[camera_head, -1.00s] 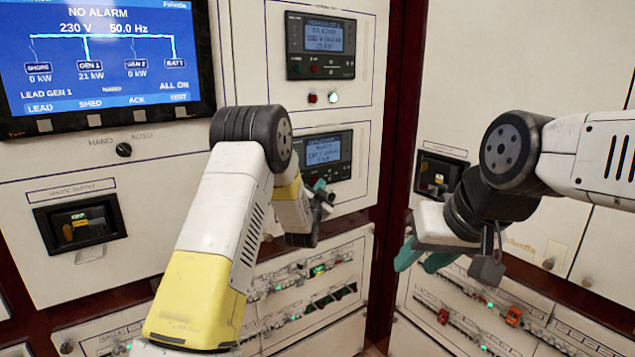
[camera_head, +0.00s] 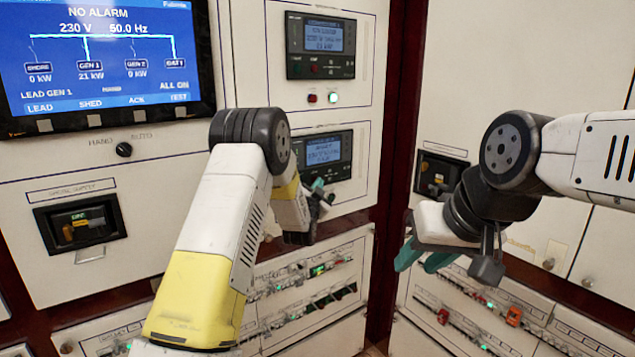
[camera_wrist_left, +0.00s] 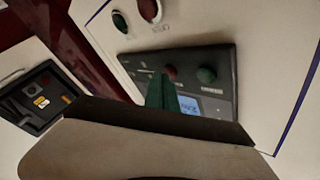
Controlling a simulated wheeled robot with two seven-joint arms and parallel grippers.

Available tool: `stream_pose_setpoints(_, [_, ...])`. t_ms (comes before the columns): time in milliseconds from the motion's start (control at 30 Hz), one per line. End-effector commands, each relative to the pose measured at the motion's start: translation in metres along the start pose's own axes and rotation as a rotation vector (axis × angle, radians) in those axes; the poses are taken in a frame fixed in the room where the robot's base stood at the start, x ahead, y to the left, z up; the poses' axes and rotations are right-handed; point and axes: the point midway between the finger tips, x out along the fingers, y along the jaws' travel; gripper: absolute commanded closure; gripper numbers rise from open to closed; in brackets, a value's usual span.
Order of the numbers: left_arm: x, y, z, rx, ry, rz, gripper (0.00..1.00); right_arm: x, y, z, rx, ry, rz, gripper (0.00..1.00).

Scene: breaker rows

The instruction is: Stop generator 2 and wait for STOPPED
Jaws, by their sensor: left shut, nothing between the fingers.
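The lower generator controller (camera_head: 324,152) is a dark panel with a lit blue screen, set in the white cabinet. Its screen text is too small to read. My left gripper (camera_head: 322,186) is shut and empty at the panel's lower edge, partly covering its buttons. In the left wrist view the shut green fingers (camera_wrist_left: 164,90) point at the panel, with tips close to a red button (camera_wrist_left: 171,72); contact cannot be told. A green button (camera_wrist_left: 206,75) lies to its right. The main display (camera_head: 105,60) reads GEN 1 21 kW and GEN 2 0 kW. My right gripper (camera_head: 422,258) is open and empty.
A similar upper controller (camera_head: 320,45) reads 21 kW, with a red and a green button (camera_head: 333,98) below it. Breaker rows (camera_head: 320,290) lie below. A recessed breaker (camera_head: 80,225) is at left and another (camera_head: 440,175) at right.

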Motion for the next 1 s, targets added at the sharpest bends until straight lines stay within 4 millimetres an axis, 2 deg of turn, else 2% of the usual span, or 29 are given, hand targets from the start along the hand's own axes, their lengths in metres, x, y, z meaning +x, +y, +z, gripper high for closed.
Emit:
stream_pose_setpoints(633, [0.003, -0.003, 0.003, 0.001, -0.001, 0.0, 1.0, 0.0, 0.0, 0.0, 0.0, 0.0, 0.0, 0.64])
stream_pose_setpoints(1000, [-0.008, 0.005, -0.005, 0.001, 0.0, 0.001, 1.0, 0.0, 0.0, 0.0, 0.0, 0.0, 0.0, 0.64])
